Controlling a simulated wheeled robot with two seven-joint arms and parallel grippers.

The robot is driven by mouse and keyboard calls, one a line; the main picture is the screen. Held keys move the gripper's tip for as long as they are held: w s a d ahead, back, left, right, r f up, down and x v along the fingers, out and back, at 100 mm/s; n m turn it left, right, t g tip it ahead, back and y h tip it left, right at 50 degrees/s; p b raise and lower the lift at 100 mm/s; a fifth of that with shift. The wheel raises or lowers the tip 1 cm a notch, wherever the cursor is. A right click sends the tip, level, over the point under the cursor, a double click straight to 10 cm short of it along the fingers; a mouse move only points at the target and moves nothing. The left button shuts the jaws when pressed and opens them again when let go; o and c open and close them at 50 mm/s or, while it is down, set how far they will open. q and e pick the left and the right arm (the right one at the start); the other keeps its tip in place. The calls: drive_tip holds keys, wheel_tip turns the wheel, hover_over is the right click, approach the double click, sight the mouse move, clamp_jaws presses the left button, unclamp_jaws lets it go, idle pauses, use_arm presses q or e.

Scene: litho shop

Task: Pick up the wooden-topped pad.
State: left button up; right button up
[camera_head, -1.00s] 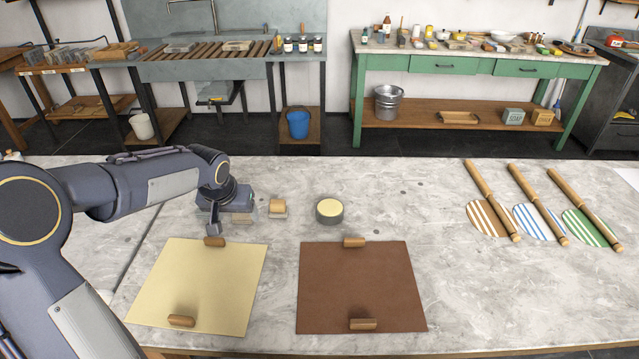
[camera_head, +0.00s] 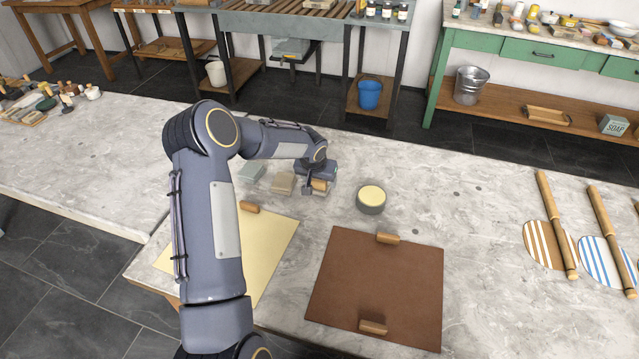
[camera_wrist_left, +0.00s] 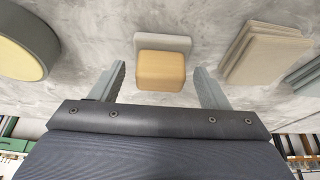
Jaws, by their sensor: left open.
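The wooden-topped pad (camera_head: 320,186) is a small block with a light wooden top over a pale grey base. It stands on the marble-look table and is partly hidden by my gripper in the head view. In the left wrist view the pad (camera_wrist_left: 161,69) shows between and just beyond the two finger tips. My left gripper (camera_head: 312,184) is open over the pad. Its fingers also show in the left wrist view (camera_wrist_left: 159,78), one on each side with a gap to the pad. My right gripper is in neither view.
A round grey tin with a yellow top (camera_head: 371,199) stands right of the pad. A beige stack (camera_head: 284,183) and a grey-green block (camera_head: 252,172) lie close on its left. A brown sheet (camera_head: 375,290) and a cream sheet (camera_head: 275,245) lie nearer me.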

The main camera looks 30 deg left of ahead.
use_arm(q)
drive_tip(key=shift+w+f, duration=0.1)
drive_tip(key=shift+f, duration=0.15)
drive_tip(key=c, duration=1.1)
drive_tip(key=shift+r, duration=0.1)
drive_tip(key=shift+r, duration=0.6)
drive_tip(key=s+r+b, duration=0.1)
drive_tip(key=s+r, duration=0.3)
drive_tip(key=s+d+r+b, duration=0.1)
drive_tip(key=s+r, duration=0.2)
drive_tip(key=s, duration=0.2)
drive_tip(key=s+r+b, duration=0.1)
drive_tip(key=s+r, duration=0.3)
drive_tip(key=s, duration=0.1)
drive_tip(key=shift+d+r, duration=0.35)
